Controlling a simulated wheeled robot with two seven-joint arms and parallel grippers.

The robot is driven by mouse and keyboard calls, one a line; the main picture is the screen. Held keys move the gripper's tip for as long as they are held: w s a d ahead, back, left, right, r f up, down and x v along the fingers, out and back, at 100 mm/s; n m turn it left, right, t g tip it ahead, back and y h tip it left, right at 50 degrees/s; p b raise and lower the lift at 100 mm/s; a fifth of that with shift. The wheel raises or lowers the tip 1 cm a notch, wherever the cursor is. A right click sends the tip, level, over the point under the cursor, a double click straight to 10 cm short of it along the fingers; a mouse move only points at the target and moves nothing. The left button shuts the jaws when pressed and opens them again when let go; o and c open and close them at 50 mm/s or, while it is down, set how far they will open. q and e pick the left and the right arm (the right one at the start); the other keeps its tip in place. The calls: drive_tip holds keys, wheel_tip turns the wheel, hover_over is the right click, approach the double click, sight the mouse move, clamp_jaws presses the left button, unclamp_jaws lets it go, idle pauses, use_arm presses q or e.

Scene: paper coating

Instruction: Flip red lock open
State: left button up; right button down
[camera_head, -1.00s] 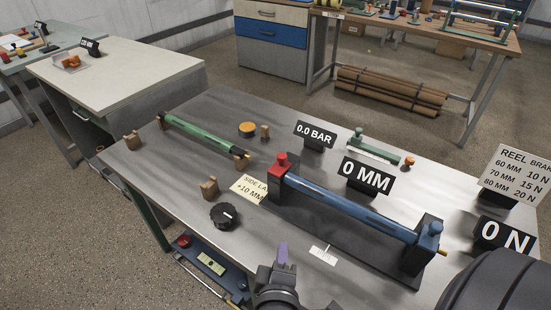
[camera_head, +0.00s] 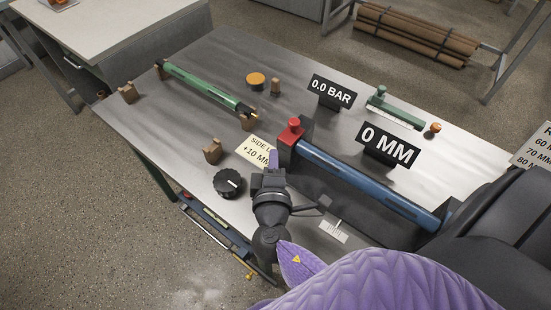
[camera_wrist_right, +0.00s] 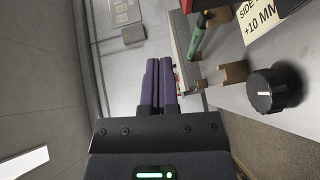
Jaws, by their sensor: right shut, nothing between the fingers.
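The red lock (camera_head: 291,132) is a red block with a knob on top, at the left end of the blue roller (camera_head: 365,180) in the head view. A red piece at the top edge of the right wrist view (camera_wrist_right: 208,5) may be part of it. My right gripper (camera_head: 274,158) is just left of and in front of the lock, apart from it as far as I can tell. Its purple fingers also show in the right wrist view (camera_wrist_right: 159,82), closed together with nothing between them. My left gripper is not in view.
A black dial (camera_head: 228,183) and a side-lay card (camera_head: 258,150) lie left of my right gripper. A green roller (camera_head: 205,85), wooden blocks (camera_head: 213,151), a "0.0 BAR" sign (camera_head: 332,91) and a "0 MM" sign (camera_head: 388,148) stand on the metal table (camera_head: 190,60).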

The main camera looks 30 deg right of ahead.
sight(287, 143)
drive_tip(key=w+d, duration=0.3)
drive_tip(key=w+d+f, duration=0.1)
drive_tip(key=w+d, duration=0.1)
drive_tip(key=shift+d, duration=0.7)
drive_tip(key=d, duration=0.1)
drive_tip(key=w+d, duration=0.1)
drive_tip(key=d, duration=0.1)
drive_tip(key=w+d+b, duration=0.1)
drive_tip(key=shift+d, duration=0.3)
drive_tip(key=shift+r, duration=0.1)
